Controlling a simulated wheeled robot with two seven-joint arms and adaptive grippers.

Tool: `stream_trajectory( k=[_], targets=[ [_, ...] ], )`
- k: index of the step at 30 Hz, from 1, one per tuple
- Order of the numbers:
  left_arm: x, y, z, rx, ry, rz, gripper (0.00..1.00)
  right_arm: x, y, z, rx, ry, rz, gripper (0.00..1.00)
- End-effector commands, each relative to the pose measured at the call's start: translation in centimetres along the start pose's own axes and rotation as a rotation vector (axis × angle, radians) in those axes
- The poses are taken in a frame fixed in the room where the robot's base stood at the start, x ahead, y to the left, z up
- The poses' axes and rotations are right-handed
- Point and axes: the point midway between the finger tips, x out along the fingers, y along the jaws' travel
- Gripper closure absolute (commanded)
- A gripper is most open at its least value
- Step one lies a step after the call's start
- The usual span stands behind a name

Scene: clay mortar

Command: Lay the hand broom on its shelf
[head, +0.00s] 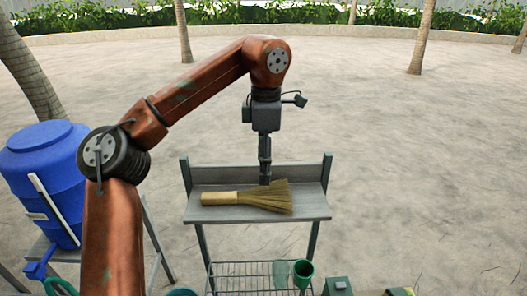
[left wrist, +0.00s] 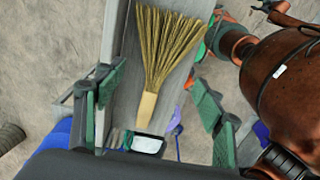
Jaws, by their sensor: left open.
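The hand broom (head: 245,196) lies flat on the grey wooden shelf (head: 312,206). Its pale handle points left and its straw bristles fan out to the right. My left gripper (head: 265,181) points down just above the broom, in front of the low back board. In the left wrist view the two green-padded fingers of this gripper (left wrist: 155,103) stand wide apart. The broom (left wrist: 165,50) shows between and beyond them, clear of both pads, with the shelf (left wrist: 127,75) under it. My right gripper does not show.
Below the shelf is a wire rack (head: 240,274) with a green cup (head: 302,273). A blue barrel (head: 45,170) with a tap stands on a stand at the left. Open sandy ground (head: 430,170) lies to the right, with tree trunks and a low wall behind.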

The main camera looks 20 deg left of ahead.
Motion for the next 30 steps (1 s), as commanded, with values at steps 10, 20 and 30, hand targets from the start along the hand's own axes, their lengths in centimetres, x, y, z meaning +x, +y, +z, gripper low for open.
stream_trajectory(
  k=[10, 20, 30],
  targets=[
    [-3.4, 0.0, 0.0, -0.001, 0.001, 0.001, 0.36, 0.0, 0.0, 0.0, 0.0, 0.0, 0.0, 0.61],
    [-3.7, 0.0, 0.0, 0.0, 0.001, 0.0, 0.36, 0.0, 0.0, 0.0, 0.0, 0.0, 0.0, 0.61],
    [-2.6, 0.4, 6.0, -0.069, -0.263, -0.035, 0.36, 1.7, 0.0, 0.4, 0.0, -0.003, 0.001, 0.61]
  ],
)
